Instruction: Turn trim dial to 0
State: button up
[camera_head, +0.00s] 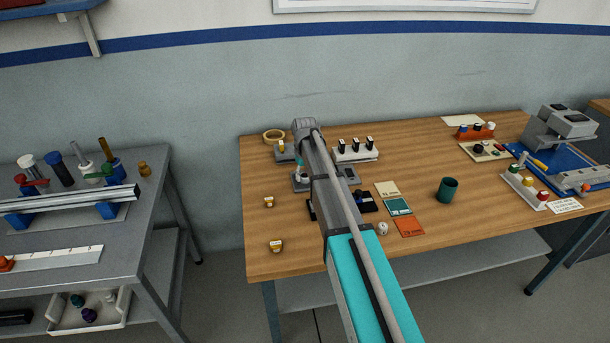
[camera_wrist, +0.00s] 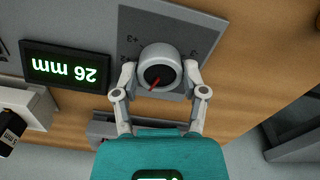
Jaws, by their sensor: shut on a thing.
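The trim dial (camera_wrist: 160,62) is a round light-grey knob with a dark centre on a grey plate (camera_wrist: 205,30) in the wrist view. Its red pointer is aimed toward the lower left of the picture. Dark scale marks, upside down and partly covered, show on the plate; one at upper left looks like "+3". My gripper (camera_wrist: 160,75) is shut on the dial, one finger on each side. In the head view my arm hides the dial and most of the gripper. A dark display (camera_wrist: 64,66) left of the plate reads "26 mm" in green, upside down.
On the wooden table (camera_head: 440,160), three black-topped switches (camera_head: 356,148) stand on a white block near my arm. Coloured cards (camera_head: 397,206), a green cup (camera_head: 447,189) and a blue-based machine (camera_head: 563,150) are to the right. A grey bench (camera_head: 65,267) stands left.

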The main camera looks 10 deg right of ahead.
jog(key=shift+d+n, duration=0.1)
jog(key=shift+n, duration=1.4)
jog(key=o, duration=1.1)
jog(key=shift+o, duration=0.2)
jog(key=shift+m, duration=0.4)
